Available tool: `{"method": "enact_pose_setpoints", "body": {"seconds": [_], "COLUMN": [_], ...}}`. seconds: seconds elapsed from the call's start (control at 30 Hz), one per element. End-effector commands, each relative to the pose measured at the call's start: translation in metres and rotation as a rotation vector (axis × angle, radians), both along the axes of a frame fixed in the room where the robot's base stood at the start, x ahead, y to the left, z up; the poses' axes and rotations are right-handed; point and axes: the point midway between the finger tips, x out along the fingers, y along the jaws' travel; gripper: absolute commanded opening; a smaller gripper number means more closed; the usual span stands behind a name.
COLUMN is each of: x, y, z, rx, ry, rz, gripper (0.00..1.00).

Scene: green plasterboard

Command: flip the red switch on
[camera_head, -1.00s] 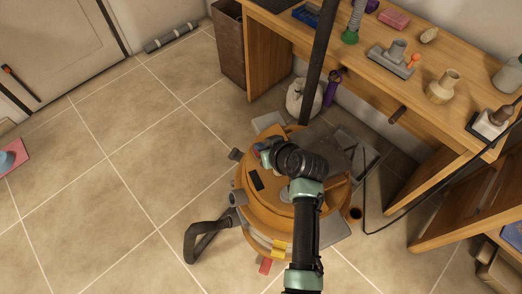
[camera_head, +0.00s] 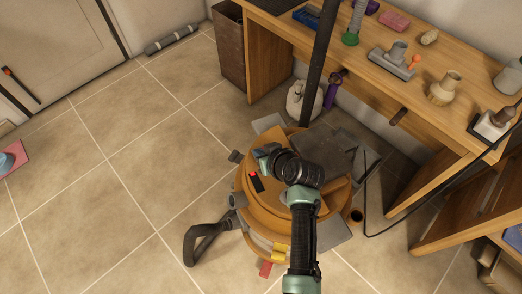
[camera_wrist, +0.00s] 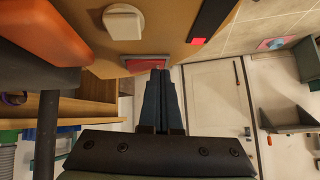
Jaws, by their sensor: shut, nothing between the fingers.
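My gripper (camera_wrist: 160,74) is shut and empty. Its dark fingertips overlap the lower right part of the switch; I cannot tell whether they touch it. In the head view the vacuum cleaner (camera_head: 246,207) stands on the floor below my arm, and the arm hides the switch. A black strip (camera_head: 258,185) on its top shows a bright red spot (camera_head: 252,174), also visible in the wrist view (camera_wrist: 198,41).
A wooden workbench (camera_head: 345,62) with tools stands at the back right. The tiled floor at left is mostly clear.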

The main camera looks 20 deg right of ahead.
Motion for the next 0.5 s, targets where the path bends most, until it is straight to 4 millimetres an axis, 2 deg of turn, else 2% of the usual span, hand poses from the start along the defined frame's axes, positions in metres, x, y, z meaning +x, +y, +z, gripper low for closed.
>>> {"method": "enact_pose_setpoints", "body": {"seconds": [0.3,0.5], "x": [-0.001,-0.001], "y": [-0.013,-0.015], "z": [0.003,0.004], "rx": [0.001,0.001], "ry": [0.003,0.003], "rz": [-0.003,-0.001], "gripper": [0.0,0.0]}}
